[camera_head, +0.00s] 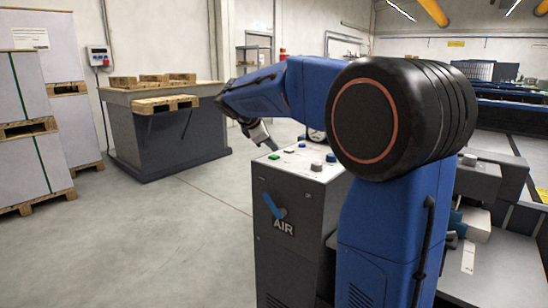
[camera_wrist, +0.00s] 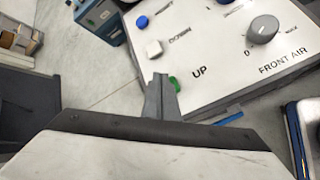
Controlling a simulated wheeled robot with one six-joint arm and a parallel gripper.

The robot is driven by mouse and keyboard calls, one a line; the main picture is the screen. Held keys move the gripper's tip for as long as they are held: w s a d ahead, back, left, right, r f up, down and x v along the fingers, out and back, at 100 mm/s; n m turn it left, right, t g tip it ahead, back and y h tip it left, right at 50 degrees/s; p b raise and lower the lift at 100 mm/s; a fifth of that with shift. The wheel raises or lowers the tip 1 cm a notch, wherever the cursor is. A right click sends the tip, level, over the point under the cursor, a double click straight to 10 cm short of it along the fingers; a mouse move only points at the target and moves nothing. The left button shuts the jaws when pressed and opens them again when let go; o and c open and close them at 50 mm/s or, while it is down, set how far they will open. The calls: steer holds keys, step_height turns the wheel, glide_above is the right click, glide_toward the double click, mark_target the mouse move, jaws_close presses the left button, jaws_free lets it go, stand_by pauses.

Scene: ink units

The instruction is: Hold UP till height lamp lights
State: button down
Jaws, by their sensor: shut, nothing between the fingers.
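The green UP button (camera_wrist: 174,84) sits on the white panel (camera_wrist: 215,80) beside the printed word UP. My gripper (camera_wrist: 160,82) is shut and empty, its tips just left of the button and covering part of it. I cannot tell whether they touch or press it. In the head view my gripper (camera_head: 270,145) hangs over the left part of the panel top, close to the green button (camera_head: 274,157). The white DOWN button (camera_wrist: 154,48) lies just beyond the tips. I cannot make out a height lamp in either view.
A blue button (camera_wrist: 141,22) and grey FRONT AIR knob (camera_wrist: 263,29) share the panel. The panel tops the dark AIR cabinet (camera_head: 285,240). A dark table with pallets (camera_head: 165,130) stands behind left. Open floor (camera_head: 160,240) lies left.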

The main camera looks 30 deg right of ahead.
mark_target(272, 157)
stand_by(0.3)
steer(key=shift+r, duration=2.5)
steer(key=shift+s, duration=0.1)
steer(key=s+a+f+m+y, duration=0.2)
steer(key=s+a+f+m, duration=0.2)
steer(key=s+f, duration=0.4)
steer(key=s+a+f+m+y, duration=0.3)
steer(key=s+a+f+m, duration=0.2)
steer(key=s, duration=1.3)
steer(key=s+a+f+m+y, duration=0.3)
steer(key=s+a+f+m, duration=0.2)
steer(key=s+a+f, duration=0.3)
steer(key=s+f, duration=0.3)
steer(key=s, duration=0.2)
steer(key=shift+a+f+t, duration=0.2)
steer(key=shift+f+t, duration=0.2)
